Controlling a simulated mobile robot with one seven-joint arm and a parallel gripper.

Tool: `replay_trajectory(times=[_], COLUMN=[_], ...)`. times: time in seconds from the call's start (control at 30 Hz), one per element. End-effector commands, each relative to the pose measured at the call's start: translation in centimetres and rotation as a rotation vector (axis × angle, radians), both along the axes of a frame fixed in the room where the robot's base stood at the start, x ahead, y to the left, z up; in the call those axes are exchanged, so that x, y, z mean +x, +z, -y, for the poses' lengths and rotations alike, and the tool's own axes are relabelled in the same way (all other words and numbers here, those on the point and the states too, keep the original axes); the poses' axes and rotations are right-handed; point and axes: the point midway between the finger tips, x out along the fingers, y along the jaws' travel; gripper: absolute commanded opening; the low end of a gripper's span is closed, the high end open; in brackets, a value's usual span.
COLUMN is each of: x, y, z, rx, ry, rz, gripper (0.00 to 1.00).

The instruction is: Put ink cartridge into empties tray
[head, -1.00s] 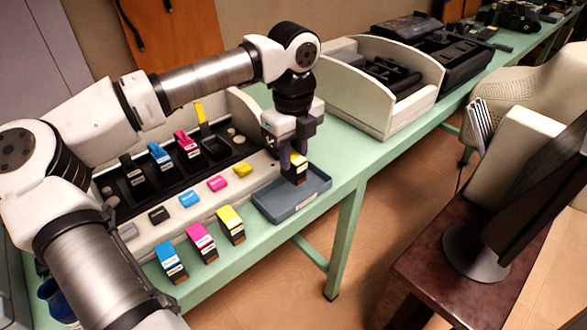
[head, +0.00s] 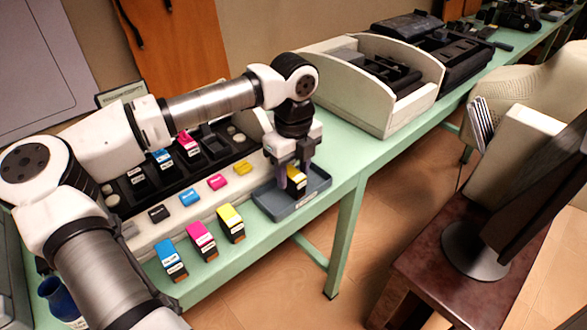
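The ink cartridge (head: 296,183), dark with a yellow and white label, stands upright in the shallow blue-grey empties tray (head: 270,207) at the front right edge of the green table. My gripper (head: 294,178) is directly above the tray, pointing down. Its two fingers are spread on either side of the cartridge, with a gap showing at the left finger. The gripper is open, and its fingers partly hide the cartridge.
Blue (head: 171,259), magenta (head: 201,239) and yellow (head: 231,222) cartridges stand left of the tray. The printer (head: 139,238) lies behind them, partly hidden by my arm. A cream bin (head: 385,112) stands behind right. A monitor (head: 515,205) is at right.

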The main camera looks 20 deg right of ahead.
Motion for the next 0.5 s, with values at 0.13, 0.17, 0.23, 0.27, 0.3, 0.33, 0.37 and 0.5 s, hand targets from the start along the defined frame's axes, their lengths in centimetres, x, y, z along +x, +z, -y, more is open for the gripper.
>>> replay_trajectory(times=[0.13,0.17,0.23,0.27,0.3,0.33,0.37,0.5], x=[0.0,0.0,0.0,0.0,0.0,0.0,0.0,0.1], y=[0.0,0.0,0.0,0.1,0.2,0.3,0.5,2.3], z=[0.0,0.0,0.0,0.0,0.0,0.0,0.0,0.0], rx=[0.0,0.0,0.0,0.0,0.0,0.0,0.0,0.0], ry=[0.0,0.0,0.0,0.0,0.0,0.0,0.0,0.001], rz=[0.0,0.0,0.0,0.0,0.0,0.0,0.0,0.004], gripper=[0.48,0.48,0.48,0.48,0.48,0.48,0.48,0.48])
